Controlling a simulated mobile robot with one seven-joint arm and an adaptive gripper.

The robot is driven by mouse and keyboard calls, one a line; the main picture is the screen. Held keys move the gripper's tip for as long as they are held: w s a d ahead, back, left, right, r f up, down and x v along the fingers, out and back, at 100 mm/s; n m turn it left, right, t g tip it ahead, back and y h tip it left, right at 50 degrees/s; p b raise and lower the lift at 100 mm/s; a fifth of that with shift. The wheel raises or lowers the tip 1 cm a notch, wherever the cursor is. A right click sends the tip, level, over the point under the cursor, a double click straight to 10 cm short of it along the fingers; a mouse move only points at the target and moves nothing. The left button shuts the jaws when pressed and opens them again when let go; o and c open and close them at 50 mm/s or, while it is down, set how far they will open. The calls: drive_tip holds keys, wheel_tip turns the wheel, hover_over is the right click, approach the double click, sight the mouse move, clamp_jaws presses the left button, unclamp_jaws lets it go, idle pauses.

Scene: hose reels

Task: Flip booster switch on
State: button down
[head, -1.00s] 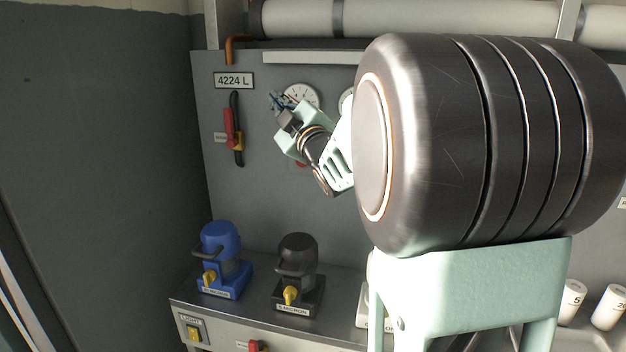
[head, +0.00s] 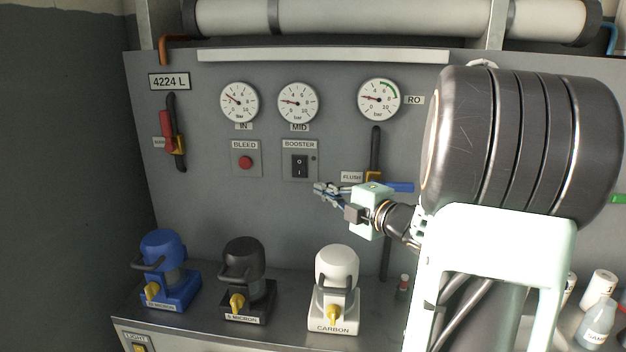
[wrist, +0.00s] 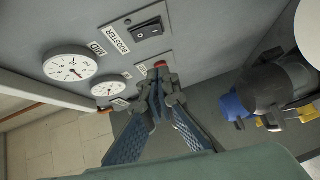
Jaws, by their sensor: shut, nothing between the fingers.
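The booster switch (head: 300,166) is a black rocker with white marks on a grey plate labelled BOOSTER, on the grey wall panel. In the wrist view the black rocker (wrist: 148,30) shows at the top, turned over and unobstructed. I cannot tell which side is pressed in. My gripper (head: 318,190) is shut and empty, just below and to the right of the switch in the head view, apart from it in the picture. In the wrist view its blue-padded fingers (wrist: 159,85) meet below the switch, overlapping the red bleed button's plate.
The red bleed button (head: 246,162) is left of the switch. Gauges (head: 298,102) sit above. A blue-handled flush valve (head: 398,187) is at the right, behind my gripper. Blue, black and white filter housings (head: 335,282) stand on the ledge below.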

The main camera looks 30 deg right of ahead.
drive_tip(key=shift+s+d+f, duration=0.15)
drive_tip(key=shift+s+f, duration=0.1)
approach(295, 175)
drive_tip(key=w+a, duration=0.2)
drive_tip(key=a, duration=0.1)
drive_tip(key=shift+w+d+f+p, duration=0.1)
drive_tip(key=shift+w+d+p, duration=0.35)
drive_tip(key=shift+w, duration=0.45)
drive_tip(key=shift+w+d+f+p, duration=0.1)
drive_tip(key=shift+w+d+p, duration=0.1)
drive_tip(key=shift+w+d, duration=0.55)
drive_tip(key=shift+w+a, duration=0.2)
